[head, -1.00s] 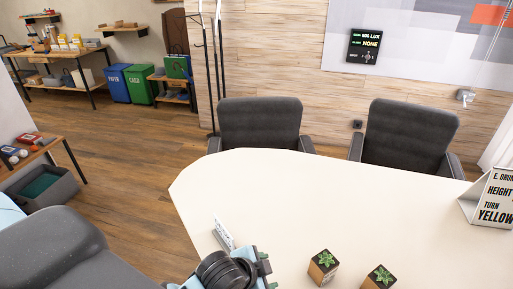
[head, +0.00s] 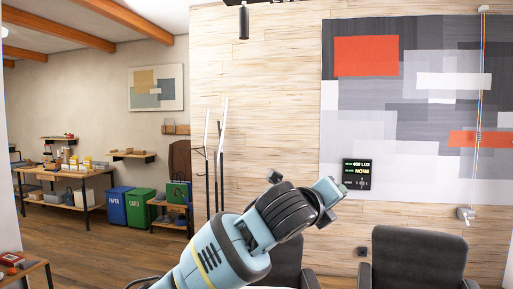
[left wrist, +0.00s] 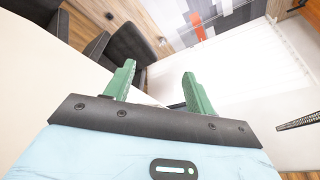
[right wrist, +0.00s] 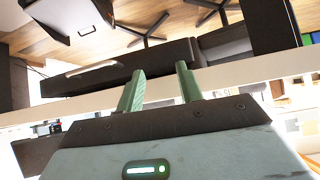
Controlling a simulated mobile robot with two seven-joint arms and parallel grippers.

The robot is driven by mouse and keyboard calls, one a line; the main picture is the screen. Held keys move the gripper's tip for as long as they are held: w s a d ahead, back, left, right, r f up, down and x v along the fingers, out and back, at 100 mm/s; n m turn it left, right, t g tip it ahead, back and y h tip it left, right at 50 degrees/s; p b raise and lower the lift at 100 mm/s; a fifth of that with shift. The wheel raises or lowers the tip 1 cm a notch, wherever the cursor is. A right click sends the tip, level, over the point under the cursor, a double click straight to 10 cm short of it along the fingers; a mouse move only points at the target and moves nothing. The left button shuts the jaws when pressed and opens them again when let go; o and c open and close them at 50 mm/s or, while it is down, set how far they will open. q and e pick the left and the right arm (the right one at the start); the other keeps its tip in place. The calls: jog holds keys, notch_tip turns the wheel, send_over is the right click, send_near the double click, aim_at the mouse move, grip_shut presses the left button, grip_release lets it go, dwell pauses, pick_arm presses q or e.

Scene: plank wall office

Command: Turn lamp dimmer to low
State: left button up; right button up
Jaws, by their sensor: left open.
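A small black wall panel (head: 356,174) with lit text, "LUX" and "NONE", hangs on the picture's lower edge; its small lower marks are too small to read. A grey fitting (head: 466,214) sits on the wall at right, below a thin hanging cord (head: 479,110). I cannot tell which part is the lamp dimmer. My left gripper (head: 331,191) is raised in the head view, just left of the panel in the picture; its distance from the wall is unclear. In the left wrist view its green fingers (left wrist: 158,72) are apart and empty. My right gripper (right wrist: 160,72) is open and empty.
Two dark office chairs (head: 418,262) stand before the plank wall. The white table top (left wrist: 40,70) shows in the left wrist view. Blue (head: 117,205) and green (head: 138,209) bins and a shelf table stand at far left. A dark cylinder (head: 243,22) hangs overhead.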

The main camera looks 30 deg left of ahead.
pick_arm(q)
jog(key=s+a+r+m+t+y, duration=0.1)
jog(key=s+a+r+m+t, duration=0.1)
jog(key=r, duration=0.9)
jog(key=s+a+r+m+t+y, duration=0.1)
jog(key=s+a+r+m, duration=0.1)
jog(key=r, duration=0.9)
jog(key=s+a+r+m+t+y, duration=0.2)
jog(key=s+a+r, duration=0.3)
jog(key=r, duration=0.5)
jog(key=s+a+r+m+t+y, duration=0.1)
jog(key=s+a+r+y, duration=0.1)
jog(key=s+r, duration=0.7)
jog(key=r+x, duration=0.1)
jog(key=x, duration=0.8)
jog(key=shift+w+r, duration=0.1)
jog(key=shift+w, duration=0.05)
jog(key=shift+c, duration=0.4)
jog(key=c, duration=0.9)
jog(key=shift+n, duration=0.3)
